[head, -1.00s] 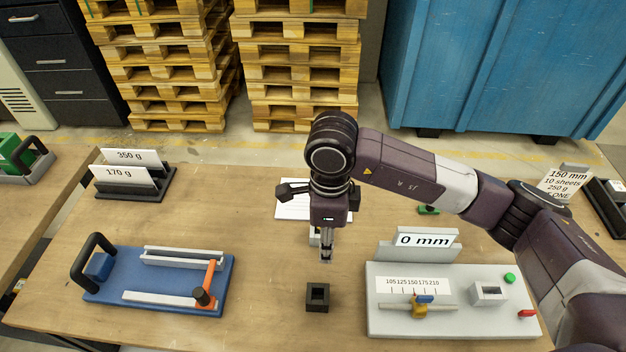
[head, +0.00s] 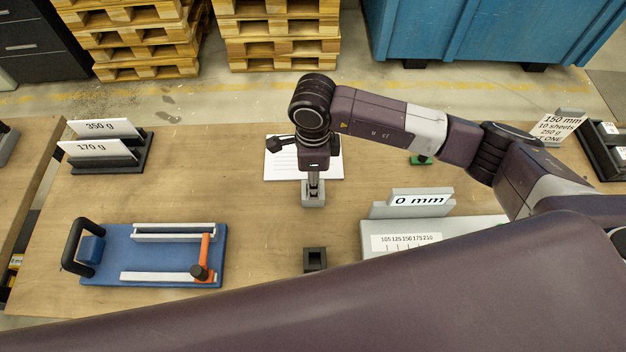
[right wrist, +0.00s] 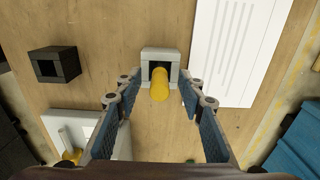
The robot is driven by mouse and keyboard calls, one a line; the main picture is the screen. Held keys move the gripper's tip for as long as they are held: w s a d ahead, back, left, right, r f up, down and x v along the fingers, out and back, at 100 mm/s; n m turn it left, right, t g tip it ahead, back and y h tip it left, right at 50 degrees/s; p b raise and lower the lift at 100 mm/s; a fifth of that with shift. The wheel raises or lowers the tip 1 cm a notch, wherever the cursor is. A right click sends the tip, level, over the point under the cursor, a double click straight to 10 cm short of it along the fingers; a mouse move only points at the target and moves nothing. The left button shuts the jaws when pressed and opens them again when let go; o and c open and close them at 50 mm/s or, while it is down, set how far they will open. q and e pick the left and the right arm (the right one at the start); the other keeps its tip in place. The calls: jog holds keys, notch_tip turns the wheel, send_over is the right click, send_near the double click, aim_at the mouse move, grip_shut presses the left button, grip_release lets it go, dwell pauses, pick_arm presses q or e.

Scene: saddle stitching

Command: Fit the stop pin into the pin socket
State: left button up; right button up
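A yellow round pin (right wrist: 160,84), which looks like the stop pin, stands in the square hole of a small grey block (right wrist: 152,54). The grey block also shows in the head view (head: 314,199). My right gripper (head: 314,186) points down over this block. In the right wrist view its fingers (right wrist: 160,97) are spread on both sides of the pin, with gaps between. A black block with a square hole (head: 315,268) stands apart, nearer the front; it also shows in the right wrist view (right wrist: 55,78). I cannot tell whether it is the pin socket. My left gripper is not in view.
A light grey board (head: 378,254) with a scale and a "0 mm" sign (head: 421,200) is at right, partly hidden by my arm. A blue stapling base (head: 160,267) lies at left. A white sheet (head: 276,162) lies behind the grey block. Bare table lies between.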

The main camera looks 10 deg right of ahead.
jog(key=shift+f, duration=0.35)
grip_shut()
jog(key=shift+r, duration=0.15)
